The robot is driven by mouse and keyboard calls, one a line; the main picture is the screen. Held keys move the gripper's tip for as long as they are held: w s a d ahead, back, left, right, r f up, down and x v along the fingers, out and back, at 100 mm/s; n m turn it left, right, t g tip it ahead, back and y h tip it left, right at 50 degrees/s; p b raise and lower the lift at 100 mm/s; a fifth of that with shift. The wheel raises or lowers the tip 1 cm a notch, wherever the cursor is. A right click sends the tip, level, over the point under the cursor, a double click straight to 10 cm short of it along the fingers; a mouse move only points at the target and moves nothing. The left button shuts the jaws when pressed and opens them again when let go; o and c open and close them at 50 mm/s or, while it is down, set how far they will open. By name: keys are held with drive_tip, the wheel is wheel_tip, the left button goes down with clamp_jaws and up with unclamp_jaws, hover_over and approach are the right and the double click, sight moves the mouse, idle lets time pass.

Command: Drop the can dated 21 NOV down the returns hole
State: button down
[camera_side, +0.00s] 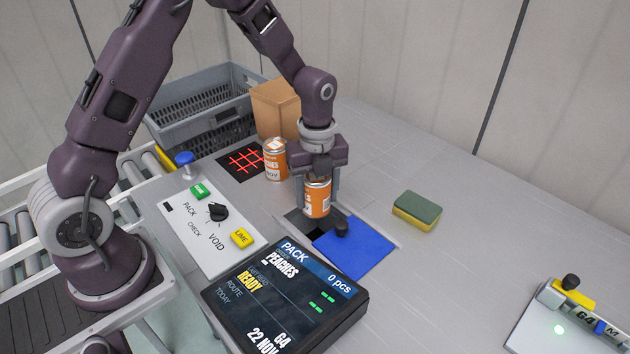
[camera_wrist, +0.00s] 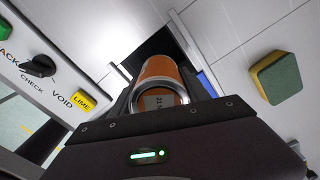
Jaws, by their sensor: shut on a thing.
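My gripper (camera_side: 318,192) is shut on an orange peach can (camera_side: 317,203), held upright above the dark returns hole (camera_side: 298,223). In the wrist view the held can (camera_wrist: 162,80) sits between the fingers, and the date on its end starts with what looks like 21; the rest is hard to read. The hole (camera_wrist: 163,45) shows dark beyond the can. A blue cover (camera_side: 355,250) with a black knob lies beside the hole, leaving part of it open. A second orange can (camera_side: 275,160) stands behind, its label ending in NOV, the number unclear.
A screen (camera_side: 285,300) reads PEACHES, READY, 22 NOV. A control panel (camera_side: 205,222) with knob and buttons lies left of the hole. A sponge (camera_side: 417,210) lies right. A cardboard box (camera_side: 277,108) and grey crate (camera_side: 205,110) stand behind. The right tabletop is mostly clear.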

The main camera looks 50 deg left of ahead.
drive_tip(key=shift+f, duration=0.25)
drive_tip(key=shift+c, duration=2.3)
unclamp_jaws()
wheel_tip(320, 180, up, 7)
drive_tip(key=shift+r, duration=0.1)
